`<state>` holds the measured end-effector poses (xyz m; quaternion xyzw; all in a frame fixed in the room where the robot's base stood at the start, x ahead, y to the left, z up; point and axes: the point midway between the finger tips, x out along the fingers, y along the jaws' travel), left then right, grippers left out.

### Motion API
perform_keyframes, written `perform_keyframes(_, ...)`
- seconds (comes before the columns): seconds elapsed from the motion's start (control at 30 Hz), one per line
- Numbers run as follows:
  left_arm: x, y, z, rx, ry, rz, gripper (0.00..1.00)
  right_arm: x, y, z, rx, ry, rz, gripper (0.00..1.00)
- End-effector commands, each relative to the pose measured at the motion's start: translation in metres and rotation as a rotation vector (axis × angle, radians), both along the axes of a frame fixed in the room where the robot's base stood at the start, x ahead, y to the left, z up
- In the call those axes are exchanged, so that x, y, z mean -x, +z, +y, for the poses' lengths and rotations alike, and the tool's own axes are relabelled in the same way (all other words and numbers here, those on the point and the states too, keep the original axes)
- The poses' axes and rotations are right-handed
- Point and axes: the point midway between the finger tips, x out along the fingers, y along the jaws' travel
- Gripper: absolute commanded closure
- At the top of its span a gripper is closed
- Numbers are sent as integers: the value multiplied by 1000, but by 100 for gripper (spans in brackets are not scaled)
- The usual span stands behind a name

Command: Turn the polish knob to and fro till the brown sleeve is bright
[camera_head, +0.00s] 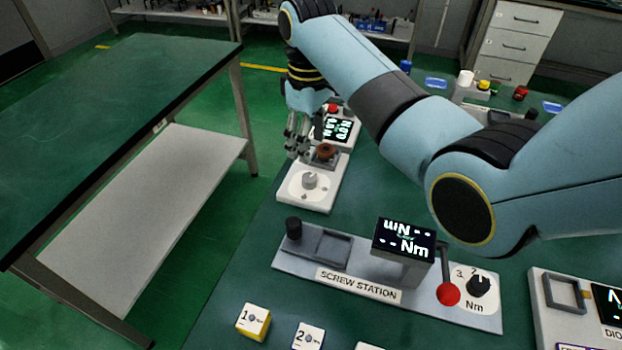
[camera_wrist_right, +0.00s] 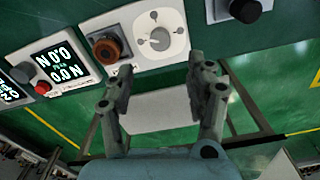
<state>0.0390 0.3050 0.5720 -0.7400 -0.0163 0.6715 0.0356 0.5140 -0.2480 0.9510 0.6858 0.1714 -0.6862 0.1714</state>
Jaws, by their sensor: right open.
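The polish station is a white panel (camera_head: 320,204) at the table's left edge, and it also shows in the wrist view (camera_wrist_right: 170,15). The brown sleeve (camera_head: 325,152) sits in a dark grey holder on it; in the wrist view the sleeve (camera_wrist_right: 107,48) looks dull brown. The pale knob (camera_head: 309,181) stands on a round dial nearer the camera and shows in the wrist view (camera_wrist_right: 159,39). My right gripper (camera_head: 297,147) is open and empty beside the sleeve, above the table's left edge. In the wrist view its fingers (camera_wrist_right: 160,70) are wide apart, below the knob. My left gripper is out of view.
A lit display (camera_head: 338,129) and red button (camera_head: 333,108) stand behind the sleeve. The screw station (camera_head: 300,265) is nearer, with a black knob (camera_head: 293,228) and red-tipped lever (camera_head: 448,294). Numbered blocks (camera_head: 254,322) lie in front. My right arm crosses above the table.

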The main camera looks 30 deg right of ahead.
Motion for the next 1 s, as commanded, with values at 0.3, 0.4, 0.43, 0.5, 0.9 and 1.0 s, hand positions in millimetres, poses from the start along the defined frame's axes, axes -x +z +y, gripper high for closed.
perform_keyframes(0.3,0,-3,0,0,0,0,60,1,-58,0,0,0,4,45)
perform_keyframes(0.4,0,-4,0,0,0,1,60,1,-76,0,1,0,3,45)
perform_keyframes(0.43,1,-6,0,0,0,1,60,1,-80,0,1,0,3,45)
perform_keyframes(0.5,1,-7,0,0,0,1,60,1,-89,0,0,0,2,45)
perform_keyframes(0.9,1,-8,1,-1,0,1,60,1,-98,0,0,0,0,45)
perform_keyframes(1.0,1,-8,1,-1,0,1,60,1,-98,0,0,0,0,55)
